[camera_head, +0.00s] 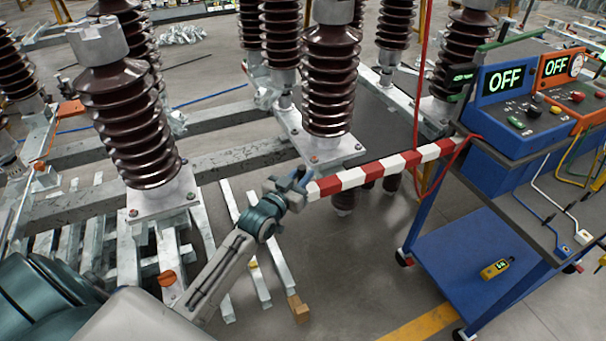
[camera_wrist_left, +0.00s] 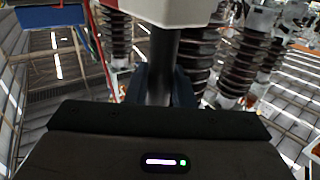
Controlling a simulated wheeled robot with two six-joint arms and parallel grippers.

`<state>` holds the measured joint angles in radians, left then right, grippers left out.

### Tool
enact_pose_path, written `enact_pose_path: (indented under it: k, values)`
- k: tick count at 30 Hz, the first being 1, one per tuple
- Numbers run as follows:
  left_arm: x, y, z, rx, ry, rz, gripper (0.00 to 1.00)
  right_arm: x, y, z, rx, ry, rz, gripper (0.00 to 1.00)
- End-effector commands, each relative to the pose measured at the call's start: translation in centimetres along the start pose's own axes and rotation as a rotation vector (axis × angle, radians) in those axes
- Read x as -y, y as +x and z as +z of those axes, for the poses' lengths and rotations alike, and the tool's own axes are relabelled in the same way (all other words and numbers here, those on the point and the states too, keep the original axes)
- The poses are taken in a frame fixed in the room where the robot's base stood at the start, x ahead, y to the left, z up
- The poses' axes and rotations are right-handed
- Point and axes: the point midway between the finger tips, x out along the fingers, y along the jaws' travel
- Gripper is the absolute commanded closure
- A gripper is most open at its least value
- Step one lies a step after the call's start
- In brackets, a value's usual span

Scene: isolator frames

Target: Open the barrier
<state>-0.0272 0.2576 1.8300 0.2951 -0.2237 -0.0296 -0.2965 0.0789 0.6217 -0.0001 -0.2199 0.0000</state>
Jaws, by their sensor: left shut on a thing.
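The barrier (camera_head: 385,167) is a red-and-white striped bar in the head view. It runs from my left gripper up and right to the blue cart. My left gripper (camera_head: 301,187) is at the bar's left end, shut on it. In the left wrist view, the gripper fingers (camera_wrist_left: 162,84) close around a dark upright post, with a white and red part (camera_wrist_left: 172,10) of the bar above it. My left arm reaches in from the lower left. My right gripper is not in view.
A blue cart (camera_head: 470,285) with control boxes reading OFF (camera_head: 505,80) stands at the right. Tall brown ribbed insulators (camera_head: 130,125) on grey metal frames stand left and behind the bar. A red cable (camera_head: 420,90) hangs near the cart. Grey floor is free below the bar.

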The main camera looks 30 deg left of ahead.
Motion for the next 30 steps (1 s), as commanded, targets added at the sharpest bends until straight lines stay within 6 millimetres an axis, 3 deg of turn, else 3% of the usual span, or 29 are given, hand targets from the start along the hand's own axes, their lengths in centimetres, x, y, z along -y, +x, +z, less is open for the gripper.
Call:
enact_pose_path:
  k: [4,5,7,19,30]
  values:
    - [0.0,0.0,-0.1,-0.001,0.002,0.000,1.00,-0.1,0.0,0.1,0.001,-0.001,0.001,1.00]
    - [0.0,0.0,-0.1,-0.001,0.002,0.000,0.73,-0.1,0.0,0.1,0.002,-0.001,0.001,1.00]
    - [0.0,0.0,-0.1,-0.001,0.002,0.000,0.59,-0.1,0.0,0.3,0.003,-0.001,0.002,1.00]
    - [0.0,-0.8,0.1,0.001,0.002,0.000,0.59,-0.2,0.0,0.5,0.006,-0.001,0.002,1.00]
    - [0.0,-7.4,0.1,0.003,0.005,0.000,0.59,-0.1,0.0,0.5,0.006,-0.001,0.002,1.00]
